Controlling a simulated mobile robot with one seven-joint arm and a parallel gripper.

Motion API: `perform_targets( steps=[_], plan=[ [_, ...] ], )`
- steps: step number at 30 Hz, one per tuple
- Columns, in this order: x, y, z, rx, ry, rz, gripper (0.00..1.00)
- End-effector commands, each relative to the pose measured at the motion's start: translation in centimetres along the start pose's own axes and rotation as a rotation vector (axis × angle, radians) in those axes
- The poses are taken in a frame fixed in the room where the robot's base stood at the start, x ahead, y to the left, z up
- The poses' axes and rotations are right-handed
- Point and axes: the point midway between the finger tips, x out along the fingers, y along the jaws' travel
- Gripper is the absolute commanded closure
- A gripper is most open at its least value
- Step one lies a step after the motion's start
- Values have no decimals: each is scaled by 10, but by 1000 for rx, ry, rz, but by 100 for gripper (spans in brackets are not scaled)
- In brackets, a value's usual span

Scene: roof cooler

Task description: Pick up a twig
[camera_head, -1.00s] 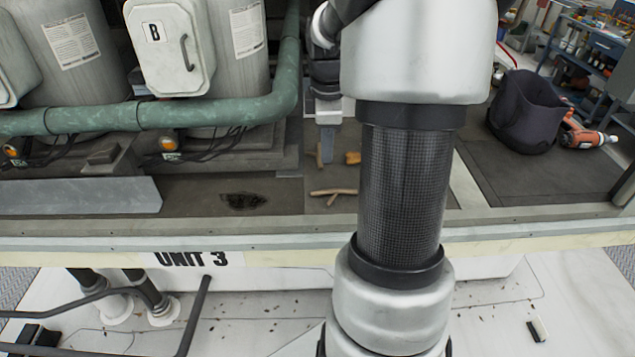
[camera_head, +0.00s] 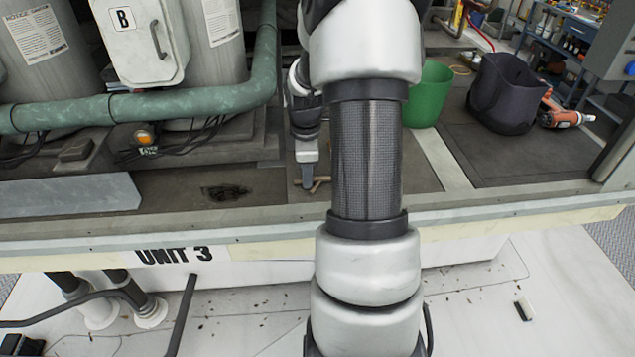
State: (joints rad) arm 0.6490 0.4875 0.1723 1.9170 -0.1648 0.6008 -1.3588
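A light brown twig (camera_head: 321,182) lies on the dark deck near its front edge, and only a short part of it shows. My gripper (camera_head: 308,184) points down right at the twig, with its fingertips at about deck level and overlapping the twig in the picture. I see the fingers side-on, so I cannot tell whether they are apart or closed, or whether they touch the twig. My arm hides the deck to the right of the twig.
A green bucket (camera_head: 430,95) stands behind my arm, with a dark fabric bag (camera_head: 503,97) and an orange tool (camera_head: 562,114) to its right. A green pipe (camera_head: 190,104) and a dark debris patch (camera_head: 228,193) are at left. The right deck is mostly clear.

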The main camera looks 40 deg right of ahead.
Motion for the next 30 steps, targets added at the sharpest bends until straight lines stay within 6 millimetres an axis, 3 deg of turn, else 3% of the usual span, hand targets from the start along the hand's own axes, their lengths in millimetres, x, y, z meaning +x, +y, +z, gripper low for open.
perform_targets(
  steps=[6,10,21,26,30],
  plan=[
    [3,1,0,1,0,2,83],
    [3,1,0,1,0,2,100],
    [1,1,0,1,0,2,100],
    [-18,4,0,1,0,5,100],
    [-47,9,0,3,0,7,100]
  ],
)
